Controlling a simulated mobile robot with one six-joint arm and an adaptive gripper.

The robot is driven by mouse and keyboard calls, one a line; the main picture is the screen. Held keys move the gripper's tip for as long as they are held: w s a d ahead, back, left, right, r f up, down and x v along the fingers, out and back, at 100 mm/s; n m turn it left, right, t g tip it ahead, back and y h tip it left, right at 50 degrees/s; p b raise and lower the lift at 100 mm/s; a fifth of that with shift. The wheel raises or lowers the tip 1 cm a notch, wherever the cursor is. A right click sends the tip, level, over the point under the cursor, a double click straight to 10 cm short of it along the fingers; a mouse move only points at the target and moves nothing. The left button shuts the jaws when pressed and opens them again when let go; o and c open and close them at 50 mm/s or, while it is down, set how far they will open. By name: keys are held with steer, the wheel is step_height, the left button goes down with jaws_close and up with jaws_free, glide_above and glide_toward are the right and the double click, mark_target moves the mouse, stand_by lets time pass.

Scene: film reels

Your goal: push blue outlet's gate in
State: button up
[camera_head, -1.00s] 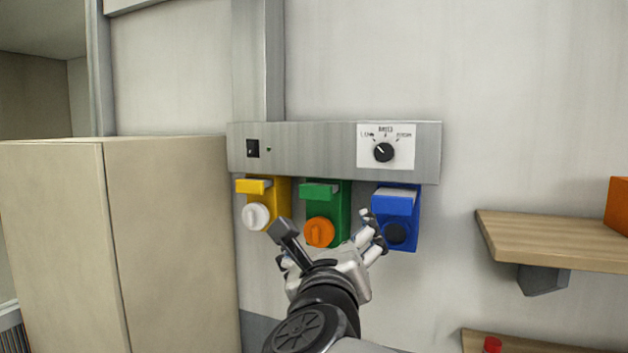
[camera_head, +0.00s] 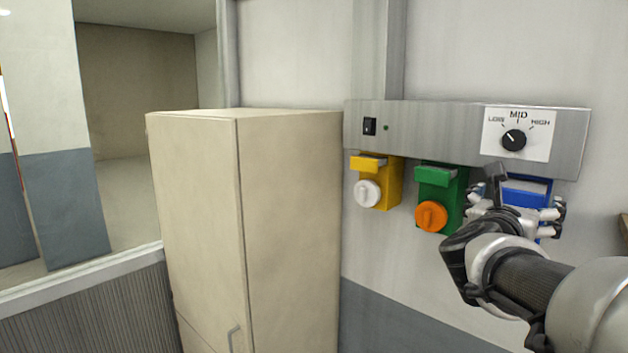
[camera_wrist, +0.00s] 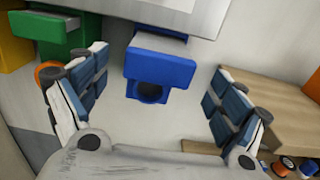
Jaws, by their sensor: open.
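The blue outlet (camera_head: 526,192) hangs under the grey metal panel (camera_head: 460,135), right of the green one. In the head view my gripper (camera_head: 520,208) covers much of its lower part. In the wrist view the blue outlet (camera_wrist: 160,62) is seen whole, with a dark round opening (camera_wrist: 150,92) low on its front. A grey plate (camera_wrist: 160,41), which may be its gate, shows along its top. My gripper is open and empty, its two fingers spread to either side below the outlet. I cannot tell if anything touches.
A green outlet (camera_head: 438,190) with an orange knob (camera_head: 430,216) and a yellow outlet (camera_head: 388,182) with a white knob (camera_head: 367,193) hang to the left. The panel carries a dial (camera_head: 514,140) and a switch (camera_head: 369,126). A beige cabinet (camera_head: 290,230) stands left. A wooden shelf (camera_wrist: 270,98) is at right.

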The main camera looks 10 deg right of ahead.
mark_target(517, 199)
steer(key=shift+x, duration=2.15)
steer(key=c, duration=1.5)
steer(key=b+x, duration=0.2)
steer(key=x, duration=0.4)
steer(key=shift+f+b, duration=0.1)
steer(key=shift+b, duration=0.2)
